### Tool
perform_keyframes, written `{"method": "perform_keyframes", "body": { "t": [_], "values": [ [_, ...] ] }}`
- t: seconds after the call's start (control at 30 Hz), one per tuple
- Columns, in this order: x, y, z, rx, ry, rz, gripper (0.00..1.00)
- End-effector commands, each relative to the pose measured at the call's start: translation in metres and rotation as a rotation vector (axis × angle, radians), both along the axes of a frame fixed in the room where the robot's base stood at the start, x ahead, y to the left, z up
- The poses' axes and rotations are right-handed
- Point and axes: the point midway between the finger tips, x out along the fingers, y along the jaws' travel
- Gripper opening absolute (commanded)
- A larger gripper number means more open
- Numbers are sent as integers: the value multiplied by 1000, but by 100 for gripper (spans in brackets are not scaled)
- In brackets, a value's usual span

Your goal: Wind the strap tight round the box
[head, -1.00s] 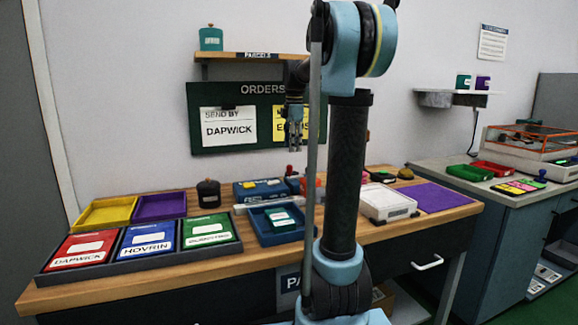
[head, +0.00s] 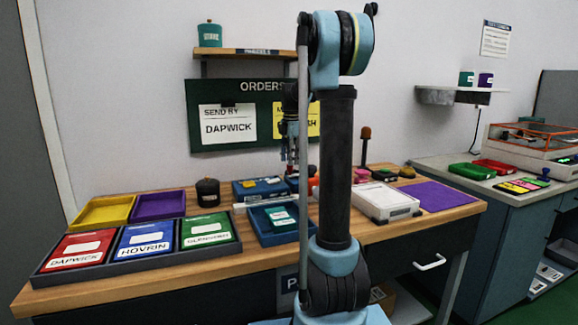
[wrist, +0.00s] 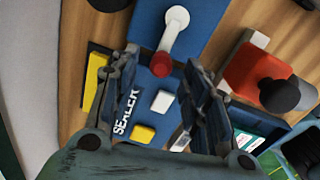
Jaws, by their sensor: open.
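A small teal box (head: 278,214) with a white label lies in a blue tray (head: 262,237) on the bench; part of it shows at the lower right of the wrist view (wrist: 246,139). A blue machine (head: 250,192) marked SEALER stands behind the tray. In the wrist view the machine (wrist: 140,112) shows a white lever with a red knob (wrist: 163,64), a white button and a yellow button. My gripper (wrist: 163,66) is open and empty above the machine, its fingers either side of the knob in the picture; I cannot tell if they touch. I cannot make out a strap.
An orange device (wrist: 250,72) with a black knob stands right of the machine. A dark jar (head: 208,192) stands to the left. Red, blue and green labelled bins (head: 145,240) fill the bench's left. A white device (head: 386,201) and purple mat (head: 436,196) are at right.

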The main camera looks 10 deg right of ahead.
Motion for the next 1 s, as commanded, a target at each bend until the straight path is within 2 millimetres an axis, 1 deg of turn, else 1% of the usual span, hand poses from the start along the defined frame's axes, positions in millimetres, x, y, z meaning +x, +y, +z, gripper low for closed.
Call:
{"method": "perform_keyframes", "body": {
  "t": [0.03,0.2,0.37,0.57,0.6,0.77,0.8,1.0],
  "values": [
    [0,0,-7,0,0,0,43],
    [1,0,-22,0,0,0,43],
    [1,0,-27,0,0,0,43],
    [1,1,-28,0,0,0,43],
    [1,1,-28,0,0,0,40],
    [1,1,-28,0,0,0,4],
    [1,1,-28,0,0,0,0],
    [1,1,-28,0,0,-3,0]
  ]
}}
